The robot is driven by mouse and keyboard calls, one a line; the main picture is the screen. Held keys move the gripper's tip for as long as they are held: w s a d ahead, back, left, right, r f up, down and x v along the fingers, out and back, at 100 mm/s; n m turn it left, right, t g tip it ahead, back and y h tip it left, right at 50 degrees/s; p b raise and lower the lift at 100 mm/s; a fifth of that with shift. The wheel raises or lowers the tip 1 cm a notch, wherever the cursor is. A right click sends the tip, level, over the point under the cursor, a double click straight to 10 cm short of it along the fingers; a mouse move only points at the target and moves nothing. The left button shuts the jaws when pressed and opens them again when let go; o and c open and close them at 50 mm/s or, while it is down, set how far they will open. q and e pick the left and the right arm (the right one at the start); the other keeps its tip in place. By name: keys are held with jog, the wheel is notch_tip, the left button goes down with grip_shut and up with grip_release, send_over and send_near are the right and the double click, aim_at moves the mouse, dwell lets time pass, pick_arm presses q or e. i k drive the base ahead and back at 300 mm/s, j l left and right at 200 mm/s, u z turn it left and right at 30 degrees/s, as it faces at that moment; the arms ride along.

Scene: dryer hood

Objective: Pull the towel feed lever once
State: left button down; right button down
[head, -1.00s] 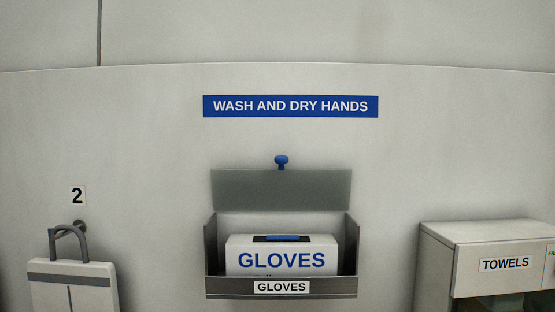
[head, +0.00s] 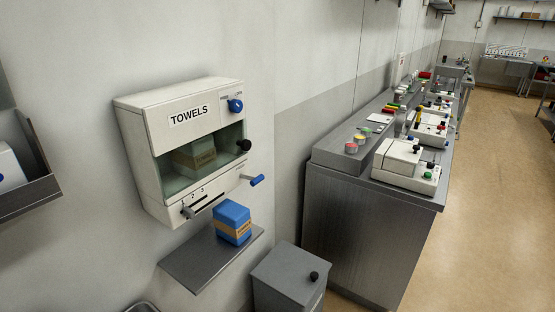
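A white towel dispenser (head: 215,104) labelled TOWELS hangs on the wall in the left half of the head view. A lever with a blue handle (head: 257,180) sticks out from its lower right side. A blue knob (head: 236,105) sits at its upper right, and a black knob (head: 244,145) is beside the window. A grey slider (head: 188,212) sits at a numbered slot on the lower front. A brown-banded pack shows behind the window. A blue pack (head: 233,218) with a brown band rests on the shelf below. Neither of my grippers is in view.
A grey shelf (head: 195,262) juts out under the dispenser. A grey bin (head: 290,275) with a black knob stands below right. A steel counter (head: 350,215) with several devices runs along the wall. The floor (head: 490,200) at right is open.

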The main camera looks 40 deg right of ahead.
aim_at(254, 182)
jog(key=z, duration=1.25)
